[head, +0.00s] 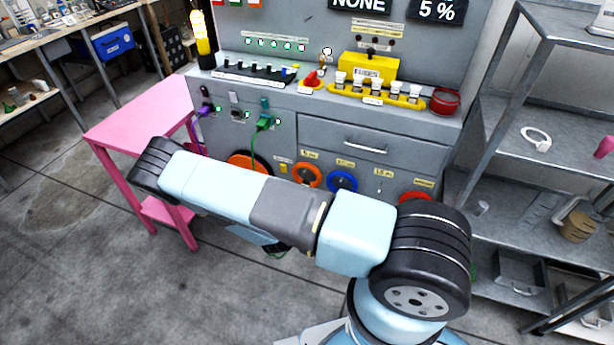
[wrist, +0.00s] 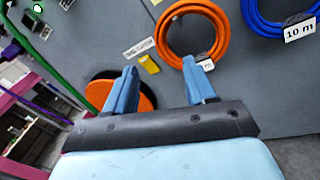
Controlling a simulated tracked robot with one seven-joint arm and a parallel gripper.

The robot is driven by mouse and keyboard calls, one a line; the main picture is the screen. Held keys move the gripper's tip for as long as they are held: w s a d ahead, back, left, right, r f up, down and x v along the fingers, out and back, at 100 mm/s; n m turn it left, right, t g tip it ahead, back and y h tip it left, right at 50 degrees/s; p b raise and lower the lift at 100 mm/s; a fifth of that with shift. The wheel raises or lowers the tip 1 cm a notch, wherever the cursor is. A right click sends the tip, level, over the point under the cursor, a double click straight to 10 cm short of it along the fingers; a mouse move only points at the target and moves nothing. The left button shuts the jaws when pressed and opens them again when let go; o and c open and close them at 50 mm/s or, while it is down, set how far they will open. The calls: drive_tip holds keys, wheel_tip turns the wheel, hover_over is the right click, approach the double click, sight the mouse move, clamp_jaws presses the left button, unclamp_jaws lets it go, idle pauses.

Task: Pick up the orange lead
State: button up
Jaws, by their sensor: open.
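The orange lead (wrist: 166,35) is a round coil hanging on the grey panel front, at the upper middle of the wrist view. It also shows in the head view (head: 296,174), just above my arm, under a 5 m label. My gripper (wrist: 162,80) is open, with two blue fingers apart and nothing between them. Its fingertips point at the panel just below the coil, the right one close to the coil's lower edge in the picture. Whether a finger touches the coil, I cannot tell. In the head view my gripper is largely hidden under my arm.
A blue coil (head: 343,181) labelled 10 m hangs to the right, and a red coil (head: 415,198) further right. An orange disc (wrist: 146,102) sits in a dark round opening by the left finger. Green and purple cables hang at left near a pink table (head: 140,111). Metal shelves (head: 565,70) stand right.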

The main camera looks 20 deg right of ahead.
sight(296, 170)
drive_tip(key=shift+x, duration=5.3)
drive_tip(key=shift+s+d+f, duration=0.1)
drive_tip(key=shift+d+f, duration=0.05)
clamp_jaws()
